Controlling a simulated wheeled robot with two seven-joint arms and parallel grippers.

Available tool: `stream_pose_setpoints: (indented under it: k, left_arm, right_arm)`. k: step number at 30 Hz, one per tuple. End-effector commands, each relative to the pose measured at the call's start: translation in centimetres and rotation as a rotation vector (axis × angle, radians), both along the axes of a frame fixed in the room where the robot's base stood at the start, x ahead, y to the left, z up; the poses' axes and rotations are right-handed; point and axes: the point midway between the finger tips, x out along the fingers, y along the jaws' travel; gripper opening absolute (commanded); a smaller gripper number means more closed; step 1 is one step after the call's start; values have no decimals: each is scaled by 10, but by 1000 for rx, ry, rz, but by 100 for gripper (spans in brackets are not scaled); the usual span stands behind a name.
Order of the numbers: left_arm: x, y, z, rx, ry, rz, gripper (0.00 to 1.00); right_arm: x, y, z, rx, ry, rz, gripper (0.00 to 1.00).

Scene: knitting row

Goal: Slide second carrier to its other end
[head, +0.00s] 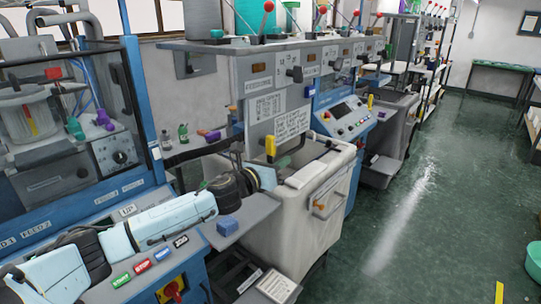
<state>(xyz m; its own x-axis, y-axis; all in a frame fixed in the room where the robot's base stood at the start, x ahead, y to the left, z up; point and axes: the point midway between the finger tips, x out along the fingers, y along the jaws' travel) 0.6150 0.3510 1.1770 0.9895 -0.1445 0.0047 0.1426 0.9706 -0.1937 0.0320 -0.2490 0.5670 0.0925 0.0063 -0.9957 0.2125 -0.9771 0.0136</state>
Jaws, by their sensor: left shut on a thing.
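My left arm reaches in from the lower left, and my left gripper (270,168) is at the second machine, just under an upright yellow handle (271,147). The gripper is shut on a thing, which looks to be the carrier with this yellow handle. The fingertips are small and partly hidden, so the exact contact is not clear. The handle stands near the left end of the pale machine bed (312,168), below a white notice. My right gripper is not in view.
A blue machine with a glass front (60,120) stands close on the left. A small blue block (228,226) lies on a grey ledge below my wrist. An orange handle (320,207) sticks out from the pale cabinet. The green floor (430,200) on the right is mostly clear.

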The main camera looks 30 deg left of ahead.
Motion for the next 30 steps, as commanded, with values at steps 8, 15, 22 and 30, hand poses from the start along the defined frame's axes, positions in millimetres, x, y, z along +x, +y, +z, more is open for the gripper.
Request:
stream_pose_setpoints:
  k: [8, 15, 22, 30]
  left_arm:
    - [3, -8, -71, 0, 18, -13, 0]
    - [3, -9, -117, -1, 19, -13, 0]
    - [3, -9, -158, -1, 19, -15, 0]
    - [3, -9, -194, 0, 18, -14, 0]
  right_arm:
    - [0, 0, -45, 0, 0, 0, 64]
    - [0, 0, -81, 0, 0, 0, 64]
    - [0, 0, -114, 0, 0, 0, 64]
    - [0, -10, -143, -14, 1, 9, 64]
